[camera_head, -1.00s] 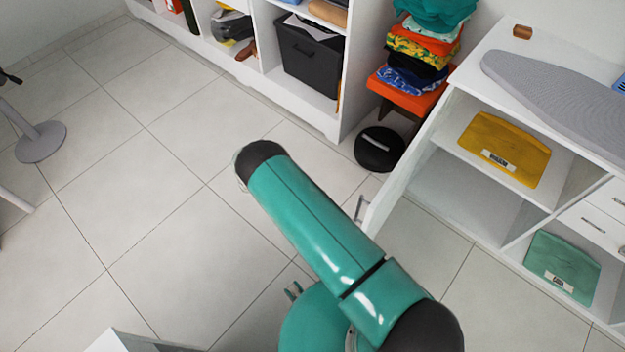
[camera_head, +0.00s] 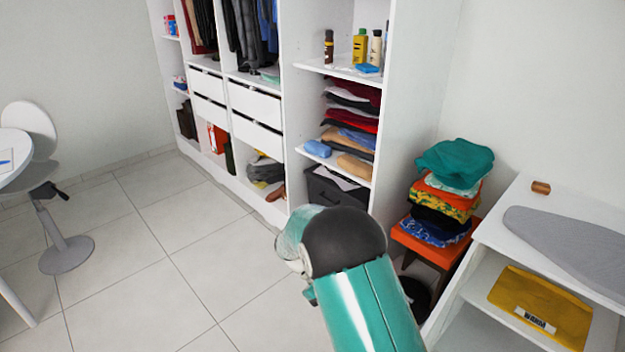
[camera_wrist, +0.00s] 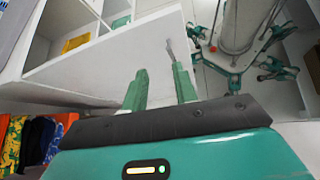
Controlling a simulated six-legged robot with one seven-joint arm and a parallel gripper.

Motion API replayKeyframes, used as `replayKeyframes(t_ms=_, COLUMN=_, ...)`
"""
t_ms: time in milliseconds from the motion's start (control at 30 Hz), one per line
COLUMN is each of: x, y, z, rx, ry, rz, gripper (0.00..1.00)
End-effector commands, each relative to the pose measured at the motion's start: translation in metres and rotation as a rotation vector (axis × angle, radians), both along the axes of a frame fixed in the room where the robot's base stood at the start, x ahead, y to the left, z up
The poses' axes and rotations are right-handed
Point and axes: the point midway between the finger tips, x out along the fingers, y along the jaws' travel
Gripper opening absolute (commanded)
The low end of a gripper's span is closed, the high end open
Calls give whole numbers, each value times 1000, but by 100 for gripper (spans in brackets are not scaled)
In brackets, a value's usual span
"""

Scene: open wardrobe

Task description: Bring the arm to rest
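My gripper (camera_wrist: 160,75) shows in the wrist view, with its two green fingers apart and nothing held between them.
The low white cabinet (camera_head: 490,235) at right holds a yellow folder (camera_head: 540,308); an ironing board (camera_head: 575,245) lies on top. Folded clothes (camera_head: 440,205) sit on an orange stool (camera_head: 425,243). The open wardrobe (camera_head: 400,100) stands behind.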

Motion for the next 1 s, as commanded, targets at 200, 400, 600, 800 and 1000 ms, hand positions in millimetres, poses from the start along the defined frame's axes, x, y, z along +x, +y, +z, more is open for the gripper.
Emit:
replayKeyframes(t_ms=200, x=-13, y=-17, z=66, rx=140, ry=-180, rz=-101, gripper=28)
replayKeyframes(t_ms=400, x=-34, y=-32, z=116, rx=257, ry=-346, rz=-189, gripper=28)
replayKeyframes(t_ms=600, x=-62, y=-45, z=159, rx=365, ry=-519, rz=-276, gripper=28)
replayKeyframes(t_ms=800, x=-93, y=-56, z=194, rx=464, ry=-698, rz=-359, gripper=28)
replayKeyframes(t_ms=1000, x=-127, y=-64, z=221, rx=555, ry=-881, rz=-438, gripper=28)
